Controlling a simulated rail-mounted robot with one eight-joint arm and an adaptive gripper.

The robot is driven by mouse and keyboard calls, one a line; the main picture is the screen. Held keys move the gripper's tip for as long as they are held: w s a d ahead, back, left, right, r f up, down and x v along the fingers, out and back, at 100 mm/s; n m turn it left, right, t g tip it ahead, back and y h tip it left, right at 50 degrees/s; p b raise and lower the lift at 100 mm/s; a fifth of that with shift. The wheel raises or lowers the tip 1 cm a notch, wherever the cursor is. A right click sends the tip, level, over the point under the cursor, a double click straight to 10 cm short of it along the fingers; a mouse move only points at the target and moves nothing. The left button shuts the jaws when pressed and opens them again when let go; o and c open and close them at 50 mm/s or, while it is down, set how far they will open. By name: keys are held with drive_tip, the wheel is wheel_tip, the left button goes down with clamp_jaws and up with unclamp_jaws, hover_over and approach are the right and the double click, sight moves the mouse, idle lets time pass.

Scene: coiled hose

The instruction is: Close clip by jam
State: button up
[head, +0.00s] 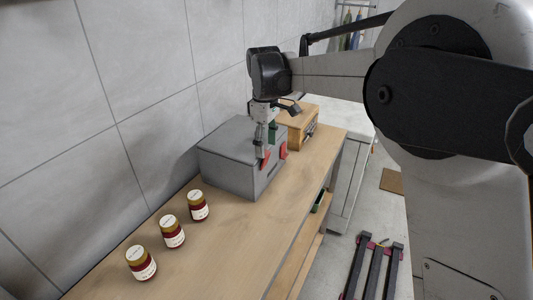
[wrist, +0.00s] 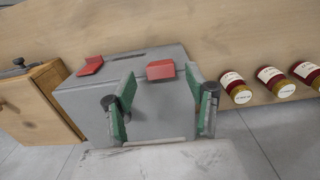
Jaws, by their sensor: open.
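A grey box (head: 225,150) with two red clips on its front stands on the wooden bench; it also shows in the wrist view (wrist: 150,118). The clip nearer the jam jars (head: 263,160) is partly behind my gripper in the head view and shows in the wrist view (wrist: 160,70). The other clip (head: 283,151) is farther from the jars and also shows in the wrist view (wrist: 90,65). My gripper (wrist: 160,86) is open and points down, its green-padded fingers either side of the nearer clip. I cannot tell whether they touch it.
Three jam jars (head: 172,232) stand in a row on the bench (head: 225,245), left of the box. A wooden box (head: 298,130) stands close beyond the grey box. A tiled wall (head: 130,100) runs behind. The bench in front of the jars is clear.

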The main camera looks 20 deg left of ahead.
sight(267, 154)
wheel_tip(267, 154, up, 8)
idle(0.4)
drive_tip(key=shift+a+r, duration=0.1)
drive_tip(key=s+d+r+m+t, duration=0.1)
drive_tip(key=s+d+m, duration=0.15)
drive_tip(key=d, duration=0.55)
drive_tip(key=s+d+r+m+t+y+b, duration=0.15)
drive_tip(key=s+d, duration=0.25)
drive_tip(key=d, duration=0.4)
drive_tip(key=s+d+r+m+t+p, duration=0.1)
drive_tip(key=s+d+m, duration=0.2)
drive_tip(key=d, duration=0.6)
drive_tip(key=s+d+f+m+t, duration=0.2)
drive_tip(key=s+d+f+m, duration=0.2)
drive_tip(key=s+d, duration=0.4)
drive_tip(key=s+d+f+m+t+h+b, duration=0.1)
drive_tip(key=s+d+f+m, duration=0.4)
drive_tip(key=s, duration=0.5)
drive_tip(key=d+f, duration=0.2)
drive_tip(key=d, duration=0.1)
drive_tip(key=shift+s+d+f+t+b, duration=0.25)
drive_tip(key=shift+t+b, duration=0.05)
drive_tip(key=shift+t, duration=0.05)
